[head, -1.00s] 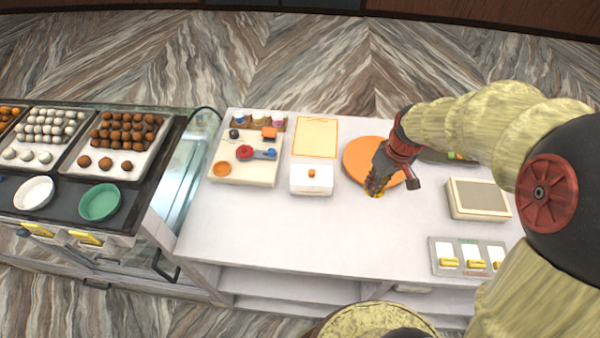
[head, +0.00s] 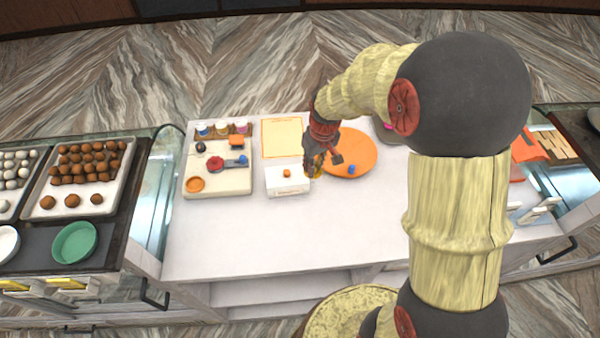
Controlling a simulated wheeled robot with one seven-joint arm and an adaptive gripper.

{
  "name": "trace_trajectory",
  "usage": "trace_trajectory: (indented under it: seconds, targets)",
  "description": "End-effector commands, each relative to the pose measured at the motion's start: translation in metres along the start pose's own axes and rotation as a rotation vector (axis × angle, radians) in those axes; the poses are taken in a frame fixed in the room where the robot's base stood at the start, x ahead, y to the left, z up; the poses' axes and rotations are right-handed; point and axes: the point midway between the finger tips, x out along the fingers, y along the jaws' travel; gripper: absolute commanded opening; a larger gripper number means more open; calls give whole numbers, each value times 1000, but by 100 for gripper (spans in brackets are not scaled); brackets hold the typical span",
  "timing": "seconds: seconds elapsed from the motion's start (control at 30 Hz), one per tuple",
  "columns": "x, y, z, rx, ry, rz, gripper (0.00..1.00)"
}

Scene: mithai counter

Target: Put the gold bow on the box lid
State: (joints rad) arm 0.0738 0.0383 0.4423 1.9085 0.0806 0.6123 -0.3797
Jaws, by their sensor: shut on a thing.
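The white box (head: 287,184) stands near the middle of the counter with its lid facing up. A small orange piece (head: 287,173) sits on the lid. My gripper (head: 316,172) is shut just right of the box, close to its right edge and over the left side of the orange round board. A small gold patch, the gold bow (head: 317,166), shows at the fingertips. The fingers hide most of it, and its exact pose is too small to tell. I cannot tell whether the gripper touches the box.
The orange round board (head: 362,143) carries a small blue piece. A cream tray (head: 240,185) with small items lies left of the box, and an orange-edged sheet (head: 282,138) behind it. The white counter (head: 260,235) is clear in front. My arm hides the counter's right part.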

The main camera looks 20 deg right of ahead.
Motion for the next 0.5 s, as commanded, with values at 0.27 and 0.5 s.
trace_trajectory:
  seconds: [0.27, 0.5]
  targets:
    - [50, -12, -32, 0, -3, -1, 3]
    - [65, -14, -41, 0, -1, 0, 3]
